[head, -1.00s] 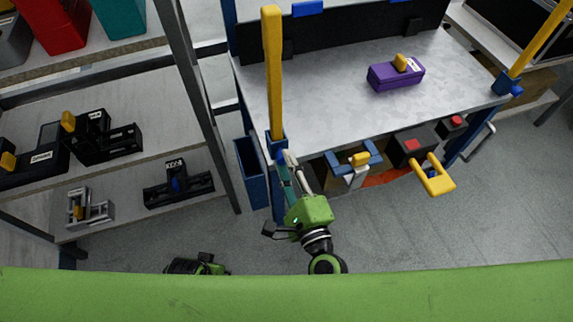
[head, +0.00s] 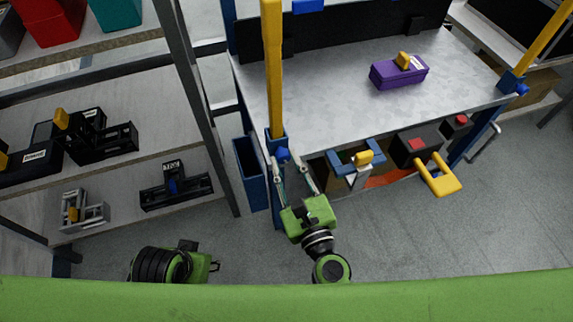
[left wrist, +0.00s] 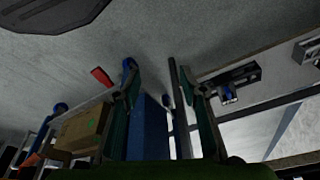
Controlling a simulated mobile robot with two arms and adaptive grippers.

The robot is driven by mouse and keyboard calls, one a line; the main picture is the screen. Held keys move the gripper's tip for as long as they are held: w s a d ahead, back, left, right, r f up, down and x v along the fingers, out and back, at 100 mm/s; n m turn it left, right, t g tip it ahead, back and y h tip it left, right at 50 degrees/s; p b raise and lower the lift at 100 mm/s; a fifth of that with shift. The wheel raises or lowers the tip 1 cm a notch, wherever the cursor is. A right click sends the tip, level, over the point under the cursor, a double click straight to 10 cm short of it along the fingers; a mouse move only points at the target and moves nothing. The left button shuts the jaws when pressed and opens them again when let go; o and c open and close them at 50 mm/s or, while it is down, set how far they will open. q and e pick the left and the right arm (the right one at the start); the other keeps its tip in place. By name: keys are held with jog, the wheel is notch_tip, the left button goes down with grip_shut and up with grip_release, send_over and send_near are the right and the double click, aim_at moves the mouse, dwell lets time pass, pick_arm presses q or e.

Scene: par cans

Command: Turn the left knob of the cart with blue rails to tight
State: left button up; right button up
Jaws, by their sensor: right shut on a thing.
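The cart (head: 345,95) has a grey top, blue corner posts and yellow uprights. Its left knob (head: 282,154) is a small blue knob at the front left corner, at the foot of the yellow upright (head: 272,70). My right gripper (head: 287,160) has its two fingertips on either side of this knob and is shut on it. The fingers partly hide the knob. My left gripper (head: 205,265) is low at the left, away from the cart, seen only in part. In the left wrist view its fingers (left wrist: 158,78) are spread with nothing between them.
A blue bin (head: 250,172) hangs at the cart's left side. A purple box (head: 398,73) lies on the top. A shelf (head: 100,215) with several devices stands left. Floor between is clear.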

pick_arm(q)
jog(key=shift+v, duration=1.3)
pick_arm(e)
jog(key=shift+m, duration=1.1)
pick_arm(q)
jog(key=shift+w+r, duration=0.1)
jog(key=shift+w, duration=0.05)
pick_arm(e)
jog(key=o, duration=1.1)
jog(key=shift+o, duration=0.2)
jog(key=shift+s, duration=0.1)
jog(key=v, duration=1.2)
